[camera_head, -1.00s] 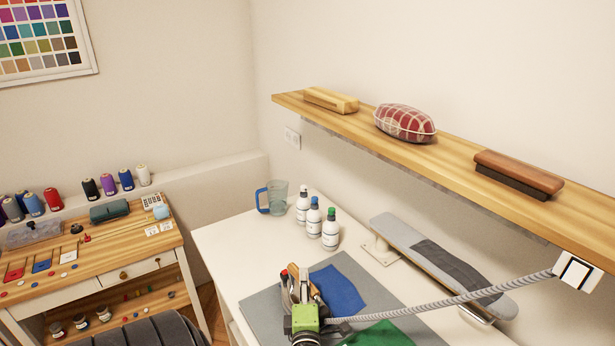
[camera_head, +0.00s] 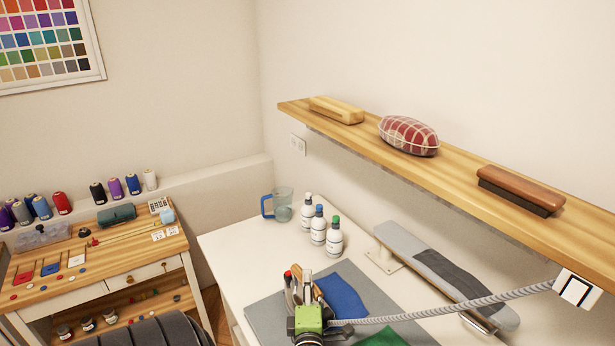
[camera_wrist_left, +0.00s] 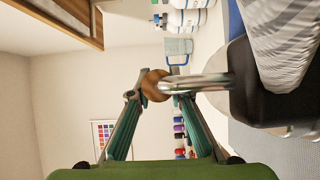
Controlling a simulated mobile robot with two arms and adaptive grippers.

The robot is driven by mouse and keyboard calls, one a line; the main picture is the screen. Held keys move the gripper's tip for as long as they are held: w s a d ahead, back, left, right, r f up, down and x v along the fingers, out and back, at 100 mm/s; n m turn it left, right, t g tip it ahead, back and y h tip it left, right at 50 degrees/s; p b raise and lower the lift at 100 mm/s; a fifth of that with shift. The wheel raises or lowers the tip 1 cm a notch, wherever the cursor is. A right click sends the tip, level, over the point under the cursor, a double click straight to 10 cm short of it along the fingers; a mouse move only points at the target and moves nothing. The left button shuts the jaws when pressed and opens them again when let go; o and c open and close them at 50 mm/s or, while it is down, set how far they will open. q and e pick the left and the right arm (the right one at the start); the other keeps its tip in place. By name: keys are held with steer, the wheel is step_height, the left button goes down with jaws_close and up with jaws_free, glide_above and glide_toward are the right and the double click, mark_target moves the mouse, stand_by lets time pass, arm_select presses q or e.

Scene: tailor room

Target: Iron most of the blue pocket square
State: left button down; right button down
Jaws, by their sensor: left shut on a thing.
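The blue pocket square (camera_head: 343,294) lies on the grey mat (camera_head: 262,318) on the white table. Its left edge is partly covered by my gripper and the iron. My left gripper (camera_head: 303,290), with its green body, is over the mat at the square's left side. It is shut on the iron's handle. In the left wrist view, the fingers (camera_wrist_left: 155,88) close around the round wooden end of the iron's handle (camera_wrist_left: 153,86), and the black iron body (camera_wrist_left: 270,95) is to the right. I cannot tell whether the iron's sole touches the cloth. My right gripper is not in view.
A green cloth (camera_head: 383,339) lies at the mat's front. The iron's striped cord (camera_head: 460,309) runs right to a wall socket (camera_head: 577,289). Bottles (camera_head: 318,226), a blue-handled jug (camera_head: 282,206) and a sleeve board (camera_head: 410,251) stand behind. A wooden shelf (camera_head: 455,172) overhangs the back.

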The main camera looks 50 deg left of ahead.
arm_select(q)
steer(key=shift+w+r+p, duration=0.1)
steer(key=shift+r+p, duration=0.25)
steer(key=shift+r, duration=2.05)
